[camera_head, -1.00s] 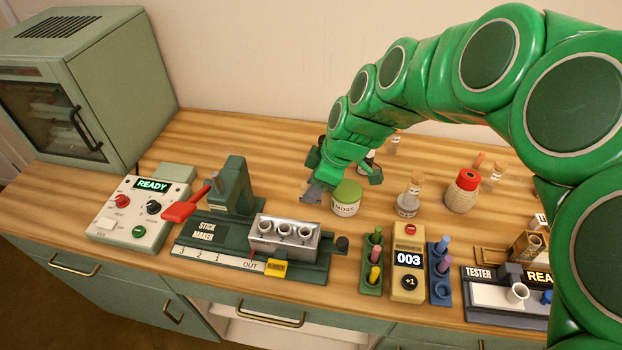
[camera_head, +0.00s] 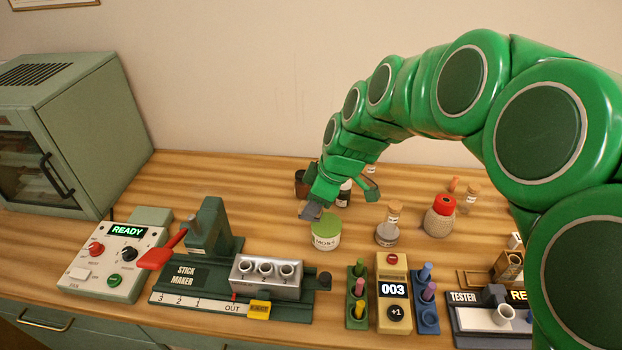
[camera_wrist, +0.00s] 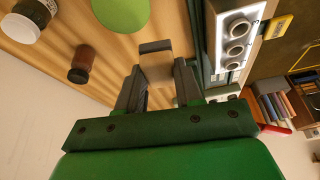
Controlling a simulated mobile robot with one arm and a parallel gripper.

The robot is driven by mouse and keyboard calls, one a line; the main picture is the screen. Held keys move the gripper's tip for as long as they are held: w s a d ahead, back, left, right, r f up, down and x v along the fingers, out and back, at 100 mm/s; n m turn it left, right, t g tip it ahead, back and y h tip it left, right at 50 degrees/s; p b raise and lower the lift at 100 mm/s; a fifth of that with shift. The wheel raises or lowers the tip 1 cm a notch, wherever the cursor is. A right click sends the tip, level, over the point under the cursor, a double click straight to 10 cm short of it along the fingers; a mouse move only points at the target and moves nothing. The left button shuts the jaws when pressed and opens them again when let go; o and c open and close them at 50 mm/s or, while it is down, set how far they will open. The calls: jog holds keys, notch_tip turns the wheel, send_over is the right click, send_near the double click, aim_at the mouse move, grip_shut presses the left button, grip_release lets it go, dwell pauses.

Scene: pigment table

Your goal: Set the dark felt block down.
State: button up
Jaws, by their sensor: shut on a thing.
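My gripper (camera_head: 314,206) is shut on the felt block, which shows as a small grey piece (camera_head: 309,213) at its tip in the head view. In the wrist view the block (camera_wrist: 156,66) sits between the two fingers (camera_wrist: 158,88), with a tan body and a dark grey strip at its far end. The gripper is just behind and left of the green-lidded MOSS jar (camera_head: 326,235). I cannot tell whether the block touches the table (camera_head: 270,185).
The stick maker (camera_head: 190,275) stands to the left front, with a metal block of holes (camera_head: 267,277). A corked flask (camera_head: 388,232) and a red-topped bottle (camera_head: 440,218) stand to the right. Dark bottles stand behind the gripper. Bare table lies left of the gripper.

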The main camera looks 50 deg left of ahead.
jog(key=w+a+m, duration=0.3)
jog(key=w+a, duration=0.7)
jog(key=w, duration=0.1)
jog(key=shift+t+y, duration=0.3)
jog(key=shift+y, duration=0.1)
jog(key=shift+w+a+f, duration=1.3)
jog(key=shift+a+f, duration=0.3)
jog(key=shift+a, duration=0.45)
jog(key=shift+w+a+f, duration=1.35)
jog(key=shift+a+f, duration=0.3)
jog(key=shift+a, duration=0.35)
jog(key=shift+w+a+f, duration=1.3)
jog(key=shift+a+f, duration=0.3)
jog(key=shift+a, duration=0.45)
jog(key=shift+f, duration=0.1)
jog(key=shift+a+f, duration=0.2)
jog(key=shift+f, duration=0.15)
jog(key=shift+w+f, duration=0.1)
jog(key=shift+f, duration=1.2)
jog(key=shift+d+f, duration=0.1)
jog(key=shift+f, duration=0.05)
jog(key=o, duration=1.1)
